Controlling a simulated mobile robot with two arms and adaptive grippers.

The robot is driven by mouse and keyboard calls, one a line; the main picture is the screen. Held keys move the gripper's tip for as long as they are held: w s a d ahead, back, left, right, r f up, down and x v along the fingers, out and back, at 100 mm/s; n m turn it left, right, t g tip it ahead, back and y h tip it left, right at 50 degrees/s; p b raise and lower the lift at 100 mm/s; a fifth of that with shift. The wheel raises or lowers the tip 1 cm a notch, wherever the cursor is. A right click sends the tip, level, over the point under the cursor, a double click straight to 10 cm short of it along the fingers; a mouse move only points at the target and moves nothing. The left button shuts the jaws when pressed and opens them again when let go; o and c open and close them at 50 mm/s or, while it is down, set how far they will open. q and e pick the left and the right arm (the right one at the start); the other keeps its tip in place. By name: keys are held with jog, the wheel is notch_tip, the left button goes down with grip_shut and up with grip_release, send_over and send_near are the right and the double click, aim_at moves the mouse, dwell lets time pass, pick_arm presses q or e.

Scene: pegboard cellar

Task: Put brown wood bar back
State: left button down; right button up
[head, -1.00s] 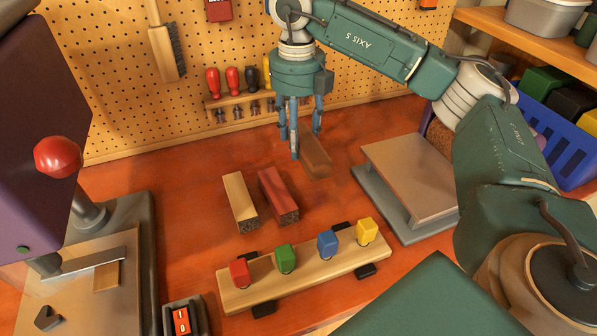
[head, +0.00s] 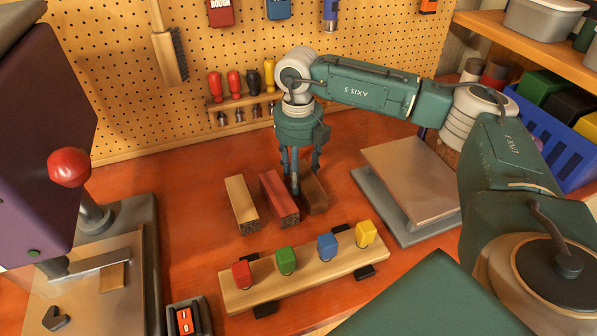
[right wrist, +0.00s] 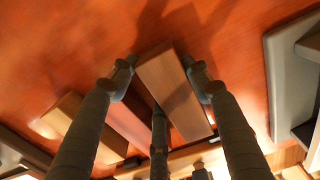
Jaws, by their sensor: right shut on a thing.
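The brown wood bar (head: 319,196) is in my right gripper (head: 301,172), just right of the dark red bar (head: 279,198). A pale wood bar (head: 241,204) lies left of the red one, and the three are roughly parallel. In the right wrist view the fingers are closed around the brown bar (right wrist: 172,92), with fingertips on both its long sides. The brown bar is at or close to the table top; I cannot tell whether it touches. My left gripper is not in view.
A wooden rack (head: 305,278) with red, green, blue and yellow blocks stands in front of the bars. A grey stand with a flat plate (head: 411,180) is at the right. A purple machine with a red knob (head: 69,167) stands at the left. The pegboard (head: 120,100) closes the back.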

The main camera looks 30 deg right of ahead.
jog(key=shift+f, duration=0.2)
jog(key=o, duration=1.3)
jog(key=shift+r, duration=0.2)
notch_tip(320, 180, up, 11)
jog(key=shift+f+b, duration=0.1)
jog(key=shift+b, duration=0.95)
jog(key=shift+r, duration=0.65)
